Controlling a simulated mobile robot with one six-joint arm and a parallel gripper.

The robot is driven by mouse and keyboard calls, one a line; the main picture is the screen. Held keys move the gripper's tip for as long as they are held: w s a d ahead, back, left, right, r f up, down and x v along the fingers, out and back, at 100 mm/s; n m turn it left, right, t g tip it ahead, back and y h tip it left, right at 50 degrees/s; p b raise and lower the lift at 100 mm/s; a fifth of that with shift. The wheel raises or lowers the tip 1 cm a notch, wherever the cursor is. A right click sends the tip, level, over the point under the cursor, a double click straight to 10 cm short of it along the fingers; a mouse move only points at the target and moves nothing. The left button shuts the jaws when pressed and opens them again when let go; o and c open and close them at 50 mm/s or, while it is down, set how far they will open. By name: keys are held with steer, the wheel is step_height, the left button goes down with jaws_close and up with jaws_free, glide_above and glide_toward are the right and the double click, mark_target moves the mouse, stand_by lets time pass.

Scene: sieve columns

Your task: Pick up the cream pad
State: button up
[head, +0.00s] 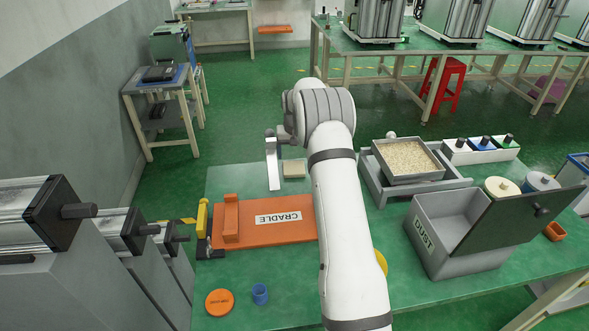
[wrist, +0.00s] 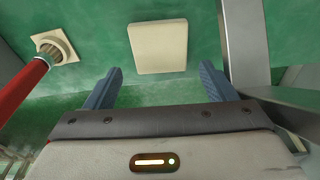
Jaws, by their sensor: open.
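The cream pad (wrist: 158,47) lies flat on the green table in the wrist view, ahead of the fingertips and between their lines. In the head view the pad (head: 294,169) is on the table behind the orange cradle, partly hidden by my arm. My gripper (wrist: 160,80) is open and empty, its two blue-grey fingers apart, one to each side of the pad's near edge.
An orange cradle (head: 270,234) lies in front of the pad. A grey tray frame with a sieve (head: 408,160) of grains stands right of my arm. A grey dust box (head: 432,240) stands front right.

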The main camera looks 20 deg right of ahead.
mark_target(294, 167)
steer(key=f, duration=0.4)
steer(key=w+f+p, duration=0.1)
steer(key=f, duration=0.1)
steer(key=shift+d+f, duration=0.15)
steer(key=shift+f, duration=0.2)
steer(key=c, duration=0.6)
